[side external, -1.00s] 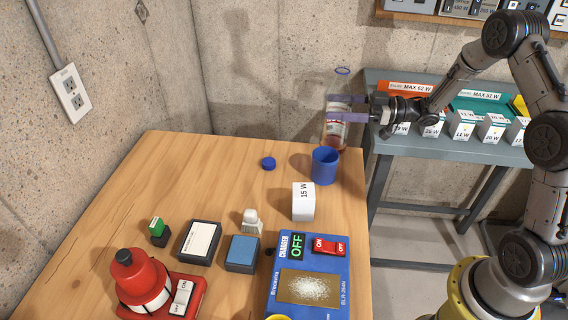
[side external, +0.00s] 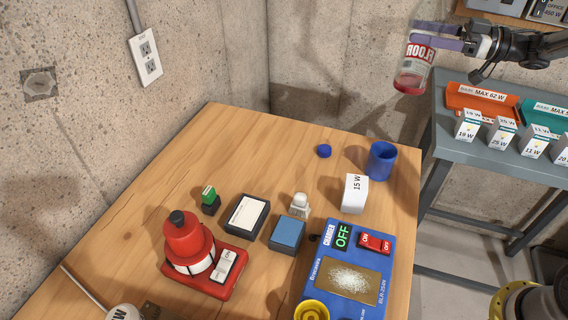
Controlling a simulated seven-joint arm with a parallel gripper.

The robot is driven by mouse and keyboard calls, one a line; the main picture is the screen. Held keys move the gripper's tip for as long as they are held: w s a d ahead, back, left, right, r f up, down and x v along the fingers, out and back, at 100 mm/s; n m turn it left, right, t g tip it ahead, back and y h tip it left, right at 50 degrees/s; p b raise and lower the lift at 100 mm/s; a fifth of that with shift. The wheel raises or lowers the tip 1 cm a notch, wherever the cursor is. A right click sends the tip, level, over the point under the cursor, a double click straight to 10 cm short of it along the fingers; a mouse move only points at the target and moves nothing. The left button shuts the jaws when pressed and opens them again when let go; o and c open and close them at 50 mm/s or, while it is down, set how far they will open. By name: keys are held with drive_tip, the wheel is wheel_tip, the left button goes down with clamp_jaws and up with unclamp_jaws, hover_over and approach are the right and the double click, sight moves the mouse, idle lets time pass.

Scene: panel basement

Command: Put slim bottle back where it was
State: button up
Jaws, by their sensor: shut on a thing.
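My gripper (side external: 432,36) is in the side external view at the upper right, shut on the slim bottle. The slim bottle (side external: 412,76) is clear, with a white and red label and some red liquid at its bottom. It hangs clear of the wooden table, beyond its back right part and above the blue cup. It looks slightly tilted.
On the wooden table (side external: 290,150) are a blue cap (side external: 324,151), a blue cup (side external: 381,160), a white 15 W box (side external: 354,194), a blue charger (side external: 345,275) and a red device (side external: 198,255). A grey side table (side external: 480,158) with trays and small boxes stands right. Concrete walls stand behind.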

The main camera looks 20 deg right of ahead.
drive_tip(key=s+a+n+g+y, duration=0.1)
drive_tip(key=s+a, duration=0.3)
drive_tip(key=a, duration=0.7)
drive_tip(key=s+a+n+g+y, duration=0.1)
drive_tip(key=s+a+g, duration=0.15)
drive_tip(key=a, duration=0.95)
drive_tip(key=w+a+f, duration=0.2)
drive_tip(key=w+f, duration=0.4)
drive_tip(key=f, duration=0.3)
drive_tip(key=w+a+f, duration=0.3)
drive_tip(key=w+f, duration=0.3)
drive_tip(key=f, duration=0.3)
drive_tip(key=shift+a+t, duration=0.15)
drive_tip(key=shift+t, duration=0.2)
drive_tip(key=shift+f, duration=0.2)
drive_tip(key=o, duration=1.2)
drive_tip(key=shift+o, duration=0.2)
